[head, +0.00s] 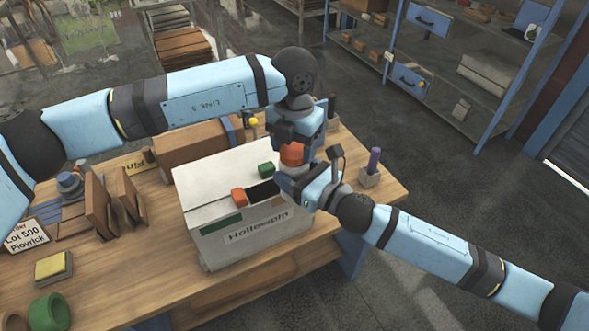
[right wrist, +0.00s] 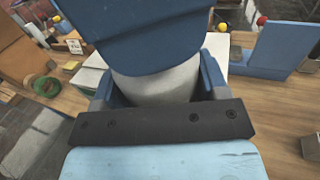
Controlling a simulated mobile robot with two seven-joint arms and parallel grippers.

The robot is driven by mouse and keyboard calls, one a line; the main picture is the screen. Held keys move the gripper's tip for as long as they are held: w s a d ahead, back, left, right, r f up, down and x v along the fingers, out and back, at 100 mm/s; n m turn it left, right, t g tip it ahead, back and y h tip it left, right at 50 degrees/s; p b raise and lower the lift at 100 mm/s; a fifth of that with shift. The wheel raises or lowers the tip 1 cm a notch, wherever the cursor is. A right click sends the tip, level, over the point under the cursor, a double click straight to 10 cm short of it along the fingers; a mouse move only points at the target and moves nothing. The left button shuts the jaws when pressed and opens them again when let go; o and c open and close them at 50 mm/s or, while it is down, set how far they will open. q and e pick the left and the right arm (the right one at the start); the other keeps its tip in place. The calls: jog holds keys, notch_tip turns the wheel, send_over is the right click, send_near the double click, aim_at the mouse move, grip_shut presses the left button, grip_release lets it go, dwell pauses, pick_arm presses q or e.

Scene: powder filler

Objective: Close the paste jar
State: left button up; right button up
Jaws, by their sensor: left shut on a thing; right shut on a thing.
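An orange-red lid (head: 292,154) shows above the white box's right end in the head view. My left gripper (head: 291,141) reaches down onto it from above and is shut on it. My right gripper (head: 283,176) comes in from the right, just below the lid. In the right wrist view, the pale round paste jar (right wrist: 155,88) sits between the blue fingers of my right gripper, which is shut on it. A blue gripper part covers the jar's top there. I cannot tell whether lid and jar touch.
A small holder (head: 370,179) stands to the right.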

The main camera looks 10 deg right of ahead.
pick_arm(q)
jog(key=m, duration=0.7)
jog(key=shift+w, duration=0.1)
jog(key=m, duration=0.6)
jog(key=shift+m, duration=0.4)
jog(key=m, duration=0.6)
jog(key=shift+m, duration=0.3)
jog(key=m, duration=0.8)
jog(key=o, duration=1.1)
notch_tip(320, 180, up, 12)
